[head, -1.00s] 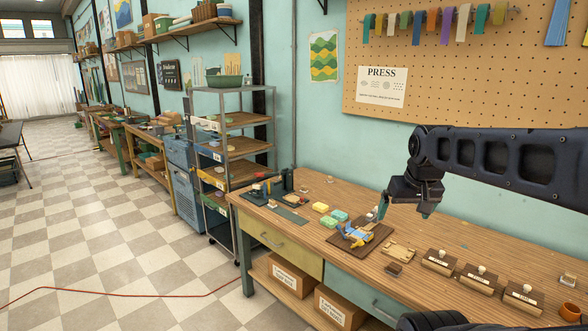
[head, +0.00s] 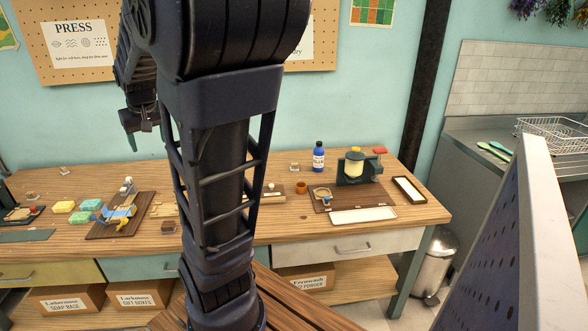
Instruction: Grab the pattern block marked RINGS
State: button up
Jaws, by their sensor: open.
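A wooden block with a pale round knob (head: 270,189) stands on the workbench (head: 410,208), just right of my arm. Its label is too small to read, so I cannot tell whether it is the one marked RINGS. The other knobbed blocks of that row are largely hidden behind my arm. My gripper (head: 132,142) hangs at the upper left, above the back of the bench, pointing down. Its jaws are open and nothing shows between them. It is well left of the visible block and apart from it.
Yellow and green soaps (head: 78,211) and a board with a blue-and-yellow tool (head: 118,215) lie at left. Right are an orange cup (head: 301,187), a blue bottle (head: 318,157), a green press (head: 358,168) and a white tray (head: 363,215). A grey perforated panel (head: 525,240) stands at right.

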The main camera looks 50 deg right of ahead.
jog(key=w+d+f+m, duration=0.2)
jog(key=w+d, duration=0.6)
jog(key=d, duration=0.6)
jog(key=m+g+h, duration=0.2)
jog(key=m, duration=0.4)
send_over(295, 164)
jog(key=s+a, duration=0.2)
notch_tip(295, 164, down, 27)
jog(key=x, duration=1)
jog(key=shift+w+f, duration=0.15)
jog(key=shift+w, duration=0.15)
jog(key=c, duration=1.1)
jog(key=shift+o, duration=0.2)
